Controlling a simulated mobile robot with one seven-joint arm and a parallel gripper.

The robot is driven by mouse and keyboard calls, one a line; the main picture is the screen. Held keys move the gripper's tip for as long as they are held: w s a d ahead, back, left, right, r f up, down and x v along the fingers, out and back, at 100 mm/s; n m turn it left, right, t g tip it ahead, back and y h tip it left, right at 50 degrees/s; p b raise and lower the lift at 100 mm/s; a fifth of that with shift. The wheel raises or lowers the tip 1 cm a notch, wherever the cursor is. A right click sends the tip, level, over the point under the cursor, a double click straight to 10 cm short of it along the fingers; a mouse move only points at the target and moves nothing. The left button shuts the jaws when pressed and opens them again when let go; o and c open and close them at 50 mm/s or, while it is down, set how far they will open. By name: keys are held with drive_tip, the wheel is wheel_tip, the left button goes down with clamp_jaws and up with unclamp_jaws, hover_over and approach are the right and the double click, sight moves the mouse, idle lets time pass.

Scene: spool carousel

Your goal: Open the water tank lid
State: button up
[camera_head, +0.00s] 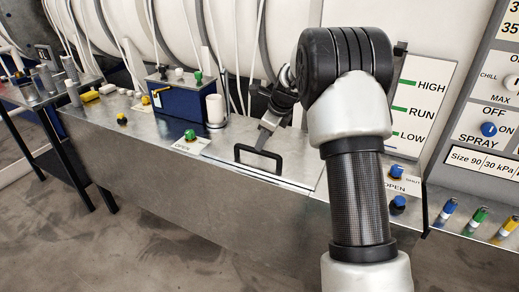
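A flat metal lid (290,168) with a black bar handle (258,157) lies level in the steel bench top and looks shut. I take it for the water tank lid; no label on it names it. My gripper (264,136) is just behind the handle, low over the lid, pointing down and left. Its fingertips are small and partly overlap, so I cannot tell whether it is open or touches the handle. My forearm hides the lid's right side.
A green knob (190,135) marked OPEN stands left of the lid. A blue box (183,103) and a white cylinder (215,110) stand behind it. Blue knobs (397,171) and a HIGH/RUN/LOW panel (424,100) are at right. White cords hang behind. Floor in front is clear.

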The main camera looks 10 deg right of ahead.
drive_tip(key=shift+x, duration=2.75)
clamp_jaws()
